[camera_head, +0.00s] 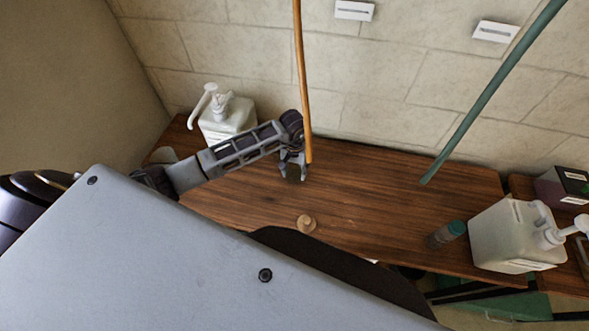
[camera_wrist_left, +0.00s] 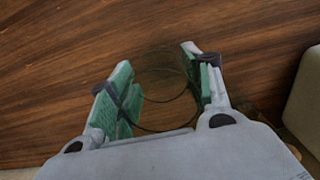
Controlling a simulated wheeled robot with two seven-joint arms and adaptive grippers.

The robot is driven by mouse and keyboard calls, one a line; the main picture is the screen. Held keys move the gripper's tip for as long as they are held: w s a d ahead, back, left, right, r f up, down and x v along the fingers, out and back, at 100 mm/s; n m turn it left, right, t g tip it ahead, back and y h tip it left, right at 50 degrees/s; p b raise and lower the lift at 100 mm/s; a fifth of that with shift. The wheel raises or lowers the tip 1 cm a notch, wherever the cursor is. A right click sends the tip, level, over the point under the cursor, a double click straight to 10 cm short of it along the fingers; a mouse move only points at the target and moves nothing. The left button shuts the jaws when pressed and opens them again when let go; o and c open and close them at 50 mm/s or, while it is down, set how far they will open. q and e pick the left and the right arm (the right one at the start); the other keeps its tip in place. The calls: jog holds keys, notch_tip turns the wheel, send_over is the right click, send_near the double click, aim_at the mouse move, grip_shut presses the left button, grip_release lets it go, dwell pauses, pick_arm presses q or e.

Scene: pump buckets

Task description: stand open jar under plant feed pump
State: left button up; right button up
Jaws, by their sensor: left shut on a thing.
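My left gripper (camera_head: 293,172) is shut on a clear glass jar (camera_wrist_left: 165,95) above the wooden bench. In the left wrist view, the green-padded fingers of the gripper (camera_wrist_left: 160,92) stand either side of its round rim, which looks open with no lid. In the head view the jar is hard to make out. One white pump container (camera_head: 228,122) stands at the back left, its long spout pointing left. Another white pump container (camera_head: 507,238) stands at the right, its spout pointing right. I cannot read which holds plant feed. My right gripper is out of view.
A small round wooden lid-like disc (camera_head: 306,223) lies on the bench (camera_head: 375,195). A teal-capped jar (camera_head: 446,234) stands left of the right pump. An orange rod (camera_head: 302,85) and a green rod (camera_head: 490,95) cross the view. A dark box (camera_head: 563,188) sits far right.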

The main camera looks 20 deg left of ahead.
pick_arm(q)
jog(key=shift+f, duration=0.3)
jog(key=shift+f, duration=0.2)
jog(key=o, duration=1.2)
jog(key=shift+o, duration=0.2)
jog(key=shift+r, duration=0.15)
jog(key=shift+r, duration=0.25)
notch_tip(320, 180, up, 7)
jog(key=b, duration=0.1)
